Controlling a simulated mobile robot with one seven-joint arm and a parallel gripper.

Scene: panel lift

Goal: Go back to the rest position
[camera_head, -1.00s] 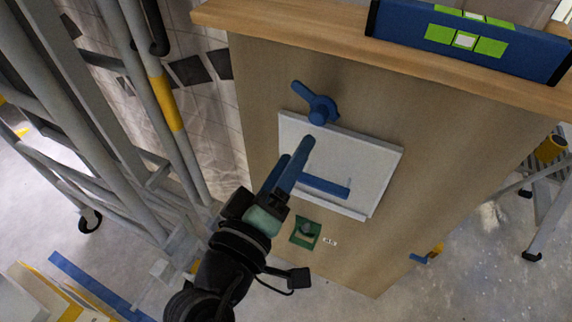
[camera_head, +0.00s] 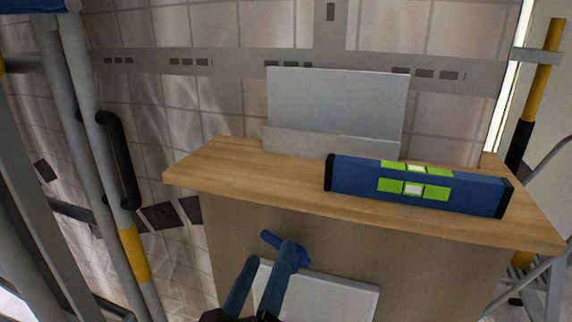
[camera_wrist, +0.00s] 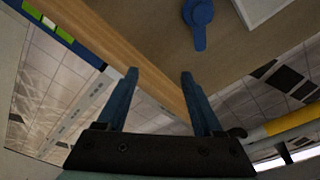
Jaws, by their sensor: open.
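My gripper (camera_head: 258,290) shows at the bottom of the head view, with two blue fingers spread apart and nothing between them. In the wrist view my gripper (camera_wrist: 155,98) is also open and empty, with the wooden edge of the cabinet beyond it. The white panel (camera_head: 335,297) is on the cabinet's front face, partly cut off by the picture's bottom edge. A blue turn handle (camera_head: 285,247) sits at the panel's top edge, partly behind a finger. The handle (camera_wrist: 199,22) also shows in the wrist view, apart from the fingers.
The wooden cabinet top (camera_head: 230,170) carries a blue spirit level (camera_head: 350,178) and a grey upright plate (camera_head: 337,105). Grey scaffold poles (camera_head: 85,130) with a yellow band stand close on the left. A ladder-like frame (camera_head: 535,270) stands at the right.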

